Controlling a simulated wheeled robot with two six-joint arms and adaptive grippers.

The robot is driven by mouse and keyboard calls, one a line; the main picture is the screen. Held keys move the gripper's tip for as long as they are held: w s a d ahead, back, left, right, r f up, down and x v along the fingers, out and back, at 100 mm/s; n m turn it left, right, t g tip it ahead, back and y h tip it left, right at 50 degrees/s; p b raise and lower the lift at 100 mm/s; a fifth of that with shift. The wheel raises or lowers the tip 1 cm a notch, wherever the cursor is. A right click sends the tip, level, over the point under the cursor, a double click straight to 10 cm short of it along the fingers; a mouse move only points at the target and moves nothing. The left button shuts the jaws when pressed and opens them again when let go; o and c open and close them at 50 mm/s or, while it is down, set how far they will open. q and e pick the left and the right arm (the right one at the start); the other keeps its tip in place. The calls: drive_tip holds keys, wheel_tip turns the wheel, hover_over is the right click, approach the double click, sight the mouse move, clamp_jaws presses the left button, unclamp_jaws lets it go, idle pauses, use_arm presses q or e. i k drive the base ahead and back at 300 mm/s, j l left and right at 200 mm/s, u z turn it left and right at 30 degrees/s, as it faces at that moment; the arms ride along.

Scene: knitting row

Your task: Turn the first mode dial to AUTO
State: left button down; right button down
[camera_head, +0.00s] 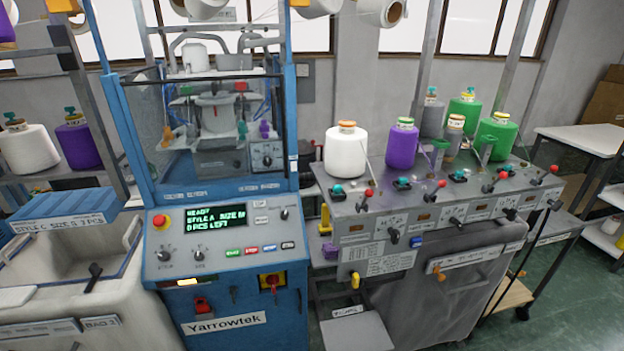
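A row of black dials runs along the sloped front panel of the grey winding machine on the right. The leftmost dial (394,236) sits on a pale label plate, with more dials (455,222) (510,213) to its right. The label print and pointer settings are too small to read. Two black knobs (163,255) (199,254) are on the blue Yarrowtek machine's panel, and a small one (284,214) is at its upper right. I cannot tell from the picture which dial is called first. Neither of my grippers is in view.
Red-knobbed levers (365,198) and yarn cones (346,150) stand above the dials. The blue machine's screen (215,218) reads READY, STYLE A. A red stop button (160,221) is beside it. A grey bin (60,262) stands left. Green floor (560,290) is open at right.

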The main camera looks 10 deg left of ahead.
sight(283, 216)
drive_tip(key=i+j, duration=0.1)
drive_tip(key=j, duration=0.3)
drive_tip(key=i+j, duration=0.1)
drive_tip(key=j, duration=0.3)
drive_tip(key=i+j, duration=0.1)
drive_tip(key=j, duration=0.3)
drive_tip(key=i+j, duration=0.15)
drive_tip(key=j, duration=0.25)
drive_tip(key=i+j, duration=0.1)
drive_tip(key=j, duration=0.3)
